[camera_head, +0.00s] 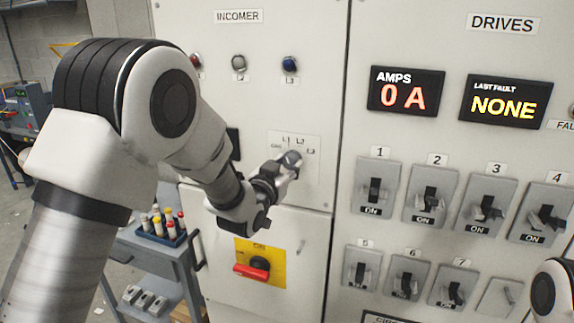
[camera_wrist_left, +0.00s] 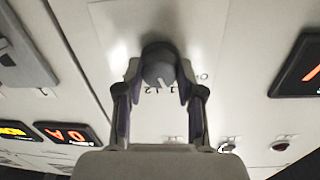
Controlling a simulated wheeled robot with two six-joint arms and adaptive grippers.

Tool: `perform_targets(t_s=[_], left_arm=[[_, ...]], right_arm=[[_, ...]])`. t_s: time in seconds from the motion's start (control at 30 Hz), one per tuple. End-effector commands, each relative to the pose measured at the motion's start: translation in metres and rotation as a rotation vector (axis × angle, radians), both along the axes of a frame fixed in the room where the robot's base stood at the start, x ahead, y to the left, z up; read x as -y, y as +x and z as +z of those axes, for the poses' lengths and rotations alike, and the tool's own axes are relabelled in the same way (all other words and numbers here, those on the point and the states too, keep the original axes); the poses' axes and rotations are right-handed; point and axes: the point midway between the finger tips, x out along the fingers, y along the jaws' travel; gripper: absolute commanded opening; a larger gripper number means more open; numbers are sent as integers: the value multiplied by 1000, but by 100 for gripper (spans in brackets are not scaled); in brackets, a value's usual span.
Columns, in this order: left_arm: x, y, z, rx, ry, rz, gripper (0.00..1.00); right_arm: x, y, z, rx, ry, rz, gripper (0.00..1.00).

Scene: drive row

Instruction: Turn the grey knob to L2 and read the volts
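The grey knob (camera_head: 291,158) sits on a white label plate (camera_head: 311,172) on the INCOMER panel, with marks including L1, L2 and L3 around it. My left gripper (camera_head: 284,164) is at the knob. In the left wrist view the knob (camera_wrist_left: 158,62) sits between my left gripper's two fingertips (camera_wrist_left: 159,75), which appear to touch its sides. A pale pointer line shows on the knob, but I cannot tell which mark it meets. A dark display (camera_head: 233,143) left of the knob is mostly hidden by my arm. In the wrist view a red-lit display (camera_wrist_left: 301,70) is cut off and unreadable. My right gripper is out of view.
Indicator lamps, including a blue one (camera_head: 289,64), are above the knob. A red-handled switch (camera_head: 255,268) on a yellow plate is below. The AMPS display (camera_head: 405,91) reads 0 A. Breaker switches fill the right panel. A cart (camera_head: 150,250) stands left.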

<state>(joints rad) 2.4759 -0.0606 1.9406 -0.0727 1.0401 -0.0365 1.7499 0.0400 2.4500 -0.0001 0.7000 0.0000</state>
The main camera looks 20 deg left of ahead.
Motion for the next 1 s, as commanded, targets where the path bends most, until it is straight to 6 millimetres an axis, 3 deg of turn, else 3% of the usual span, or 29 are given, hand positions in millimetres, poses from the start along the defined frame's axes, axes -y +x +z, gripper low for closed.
perform_targets(t_s=[0.47,1.0], left_arm=[[0,0,-1,5,72,0,3],[0,0,-2,21,466,1,3]], right_arm=[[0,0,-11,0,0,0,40],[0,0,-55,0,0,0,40]])
